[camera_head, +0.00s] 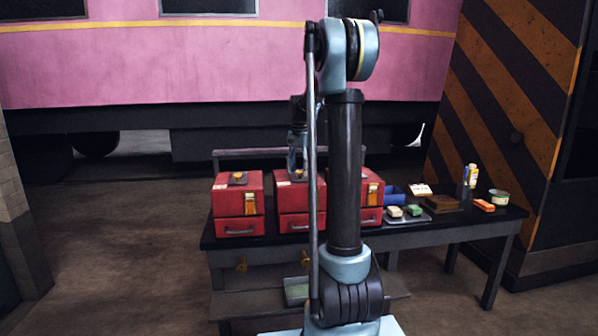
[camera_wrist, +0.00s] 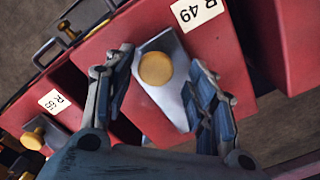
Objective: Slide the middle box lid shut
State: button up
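Three red boxes stand in a row on the dark table. The middle box (camera_head: 289,203) is partly hidden on its right by my arm. My gripper (camera_head: 294,165) points down over its top. In the wrist view my gripper (camera_wrist: 161,58) is open. Its two blue-grey fingers stand on either side of a grey metal plate with a round brass knob (camera_wrist: 155,68). This plate lies on a red lid (camera_wrist: 130,37) labelled "R 49". I see no clear finger contact with the knob or plate. How far the lid is open cannot be told.
The left box (camera_head: 237,206) and right box (camera_head: 369,201) stand close on either side. Right of them are a blue bin (camera_head: 396,193), a tray with small blocks (camera_head: 400,221), a brown block, a bottle (camera_head: 471,175) and a tin (camera_head: 499,197). A rail runs behind the boxes.

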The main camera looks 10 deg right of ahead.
notch_tip(320, 180, up, 12)
dwell(0.7)
jog(key=s+f+n, duration=0.2)
jog(key=s+f, duration=0.1)
jog(key=s, duration=1)
jog(key=s+f+n+t, duration=0.1)
jog(key=s+f+n, duration=0.2)
jog(key=s+f, duration=0.9)
jog(key=s+f+n+t, duration=0.1)
jog(key=s+f+n, duration=0.3)
jog(key=s+f, duration=0.8)
jog(key=s, duration=0.5)
jog(key=shift+s+f, duration=0.3)
jog(key=shift+w+f, duration=0.2)
jog(key=shift+w, duration=0.3)
